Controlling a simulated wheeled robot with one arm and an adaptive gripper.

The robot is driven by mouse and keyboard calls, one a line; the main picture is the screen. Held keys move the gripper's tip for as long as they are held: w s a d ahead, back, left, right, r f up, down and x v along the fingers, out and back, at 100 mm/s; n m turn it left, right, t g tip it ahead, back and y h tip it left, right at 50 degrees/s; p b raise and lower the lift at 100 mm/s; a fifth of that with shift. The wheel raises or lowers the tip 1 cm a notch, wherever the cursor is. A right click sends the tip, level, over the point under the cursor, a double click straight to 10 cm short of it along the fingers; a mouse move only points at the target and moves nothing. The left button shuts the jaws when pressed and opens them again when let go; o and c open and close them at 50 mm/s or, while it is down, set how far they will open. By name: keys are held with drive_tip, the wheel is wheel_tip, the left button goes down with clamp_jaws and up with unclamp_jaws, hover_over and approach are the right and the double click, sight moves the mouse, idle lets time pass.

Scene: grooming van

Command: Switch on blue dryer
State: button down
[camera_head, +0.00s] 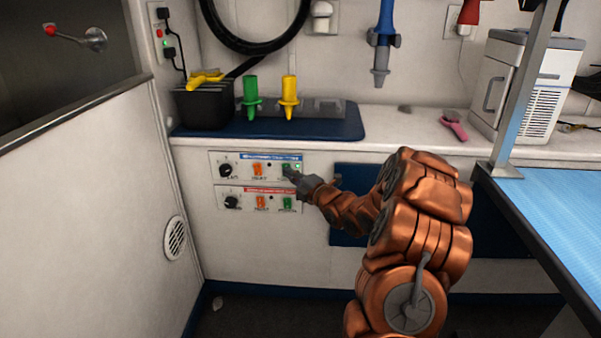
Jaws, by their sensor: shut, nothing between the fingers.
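The blue-labelled control panel (240,158) is on the front of the counter. It has a black knob (225,170), an orange switch (257,169) and a green switch (286,168). A small green light (298,166) glows at its right end. My gripper (291,176) is shut and empty, with its tip at the green switch and partly covering it. I cannot tell whether it touches the switch. A red-labelled panel (245,189) with a similar knob and switches sits just below. A blue nozzle (384,35) hangs on the wall above the counter.
Green (251,95) and yellow (289,96) nozzles stand on a blue mat (215,131) beside a black box (203,107). A white appliance (540,100) is at the right. A blue-topped table (560,215) with a metal post (524,95) stands right of my arm.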

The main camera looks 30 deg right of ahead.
drive_tip(key=shift+b, duration=0.3)
drive_tip(key=s+a+r, duration=0.1)
drive_tip(key=s, duration=1.2)
drive_tip(key=shift+r+b, duration=0.4)
drive_tip(key=shift+b, duration=0.05)
drive_tip(key=shift+a, duration=0.1)
